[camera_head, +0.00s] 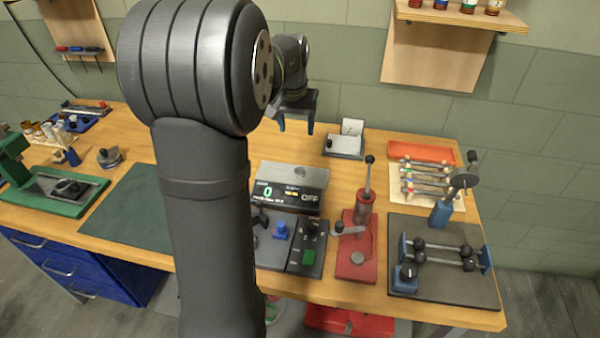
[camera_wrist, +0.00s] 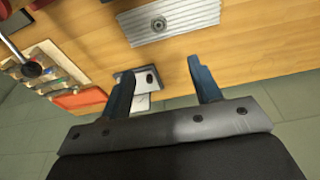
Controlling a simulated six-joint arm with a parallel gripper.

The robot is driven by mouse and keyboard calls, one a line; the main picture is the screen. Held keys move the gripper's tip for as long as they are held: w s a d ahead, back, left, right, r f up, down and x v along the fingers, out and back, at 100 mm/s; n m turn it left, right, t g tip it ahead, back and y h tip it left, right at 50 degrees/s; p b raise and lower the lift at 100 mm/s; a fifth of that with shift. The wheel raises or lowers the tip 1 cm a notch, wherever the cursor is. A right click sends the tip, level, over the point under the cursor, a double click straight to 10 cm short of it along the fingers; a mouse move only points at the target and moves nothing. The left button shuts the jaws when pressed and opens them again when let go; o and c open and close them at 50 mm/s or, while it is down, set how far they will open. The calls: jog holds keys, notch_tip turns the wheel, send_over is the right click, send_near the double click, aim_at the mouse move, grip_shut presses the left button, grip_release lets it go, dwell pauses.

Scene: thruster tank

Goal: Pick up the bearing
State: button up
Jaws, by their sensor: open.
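A small round metal ring with a dark centre, which looks like the bearing (camera_wrist: 158,24), sits on a silver ridged plate (camera_wrist: 190,17) at the top of the wrist view. In the head view a small round thing (camera_head: 300,172) shows on top of the grey box with the display, too small to tell clearly. My gripper (camera_head: 296,125) hangs above the back of the bench, behind the box. In the wrist view its two blue fingers (camera_wrist: 160,66) are apart with nothing between them, and the ring lies beyond their tips.
A small grey tray (camera_head: 343,147) with a pale card stands at the back of the bench. A red lever press (camera_head: 357,240), a rack of rods (camera_head: 425,182) and a dark mat with dumbbell-like parts (camera_head: 445,285) are on the right. A green mat (camera_head: 130,215) lies clear on the left.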

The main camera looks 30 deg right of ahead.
jog(key=s+a+t+h, duration=0.1)
jog(key=s+a+t, duration=0.1)
jog(key=a, duration=0.1)
send_over(300, 170)
jog(key=s+a, duration=0.1)
jog(key=a, duration=0.1)
jog(key=f, duration=1.1)
jog(key=shift+s+f, duration=0.2)
jog(key=shift+f, duration=0.2)
jog(key=shift+s+x, duration=0.2)
jog(key=shift+x, duration=1.15)
jog(key=shift+s+x, duration=0.2)
jog(key=shift+x, duration=1.15)
jog(key=shift+f, duration=0.1)
jog(key=c, duration=1.1)
jog(key=shift+h, duration=0.3)
